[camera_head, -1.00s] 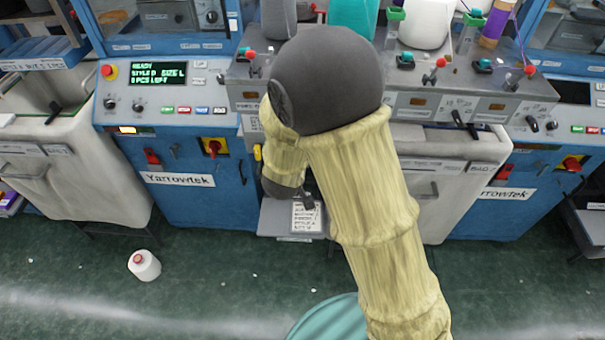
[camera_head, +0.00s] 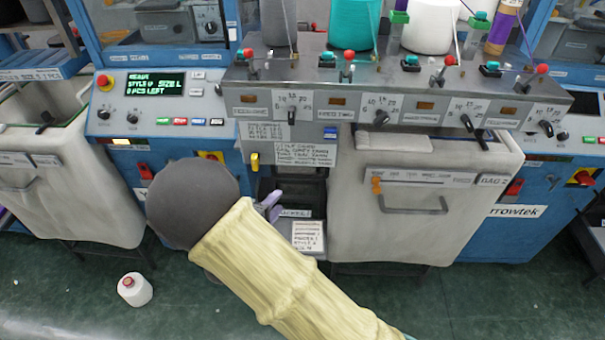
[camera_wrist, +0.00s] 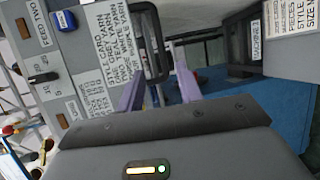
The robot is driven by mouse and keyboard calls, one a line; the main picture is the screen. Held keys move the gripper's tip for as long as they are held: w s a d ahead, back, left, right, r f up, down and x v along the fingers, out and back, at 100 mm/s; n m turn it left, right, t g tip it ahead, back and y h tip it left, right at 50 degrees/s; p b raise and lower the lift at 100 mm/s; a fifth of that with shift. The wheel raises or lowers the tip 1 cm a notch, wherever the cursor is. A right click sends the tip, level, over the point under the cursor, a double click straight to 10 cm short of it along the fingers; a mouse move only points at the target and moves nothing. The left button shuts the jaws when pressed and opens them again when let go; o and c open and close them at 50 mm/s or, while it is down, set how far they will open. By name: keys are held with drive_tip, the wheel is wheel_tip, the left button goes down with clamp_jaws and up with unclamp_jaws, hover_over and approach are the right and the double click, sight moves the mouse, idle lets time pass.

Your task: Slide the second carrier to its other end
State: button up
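I cannot pick out the second carrier for certain in either view. In the head view, the grey control rail (camera_head: 420,80) has several red-knobbed levers, small dials and labels in a row. The label FEED TWO (camera_wrist: 48,27) shows in the wrist view beside a dial (camera_wrist: 44,77). My gripper (camera_head: 270,205) is low in front of the machine, below the rail, partly hidden by my arm. Its lavender fingers (camera_wrist: 158,75) stand apart in the wrist view. A black bar-like handle (camera_wrist: 153,45) shows between and beyond them; contact cannot be told.
A yellow tab (camera_head: 254,162) sits at the left of the instruction panel (camera_head: 305,154). A white bin (camera_head: 440,225) with a handle stands to the right. Yarn cones (camera_head: 432,28) stand above the rail.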

sight(299, 178)
drive_tip(key=x, duration=1.6)
drive_tip(key=shift+w+f, duration=0.15)
drive_tip(key=shift+f, duration=0.05)
drive_tip(key=shift+c, duration=0.5)
clamp_jaws()
